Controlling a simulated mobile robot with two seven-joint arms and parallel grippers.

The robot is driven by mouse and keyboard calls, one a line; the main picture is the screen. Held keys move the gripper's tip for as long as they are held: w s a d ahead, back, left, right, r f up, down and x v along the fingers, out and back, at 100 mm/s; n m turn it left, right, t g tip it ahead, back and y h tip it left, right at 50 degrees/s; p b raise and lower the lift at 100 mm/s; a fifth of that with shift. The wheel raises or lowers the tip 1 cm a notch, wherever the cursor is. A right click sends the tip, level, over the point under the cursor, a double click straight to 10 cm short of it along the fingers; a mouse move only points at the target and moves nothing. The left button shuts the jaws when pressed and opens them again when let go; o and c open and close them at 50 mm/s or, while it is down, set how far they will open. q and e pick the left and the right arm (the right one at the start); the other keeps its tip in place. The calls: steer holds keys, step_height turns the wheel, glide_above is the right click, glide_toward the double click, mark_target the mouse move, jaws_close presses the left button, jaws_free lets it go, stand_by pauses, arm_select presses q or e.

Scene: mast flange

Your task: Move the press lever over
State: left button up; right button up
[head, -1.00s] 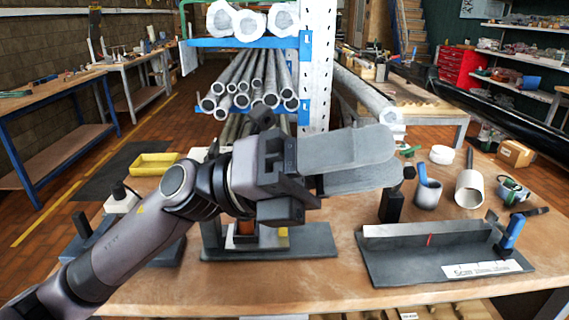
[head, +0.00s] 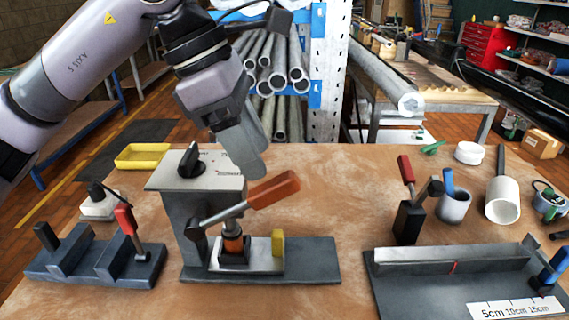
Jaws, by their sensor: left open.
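The press (head: 175,215) is a grey block-like stand on a dark base plate (head: 312,262), left of the middle of the workbench. Its lever (head: 273,190) has an orange-red grip on a metal rod; it runs from a pivot on the press's left side up to the right. An orange-brown piece (head: 233,244) stands under the press, with a small yellow block (head: 278,242) to its right. My left gripper (head: 252,160) is open and empty, fingers pointing down, just above the lever grip in the picture; contact cannot be told. My right gripper is out of view.
A red-handled clamp fixture (head: 120,262) stands left of the press. A black clamp with a red handle (head: 408,215), a grey cup (head: 453,205) and a measuring fixture (head: 450,262) are on the right. A yellow tray (head: 143,157) lies at back left. Bare bench lies between press and fixture.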

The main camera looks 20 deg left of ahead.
mark_target(270, 183)
arm_select(q)
steer(key=shift+w+f, duration=0.2)
steer(key=shift+f, duration=0.05)
steer(key=shift+s+p+x, duration=0.1)
steer(key=shift+p+x, duration=0.15)
steer(key=shift+x, duration=1.4)
steer(key=shift+s+p+x, duration=0.15)
steer(key=shift+p+x, duration=0.1)
steer(key=shift+x, duration=1.4)
jaws_close()
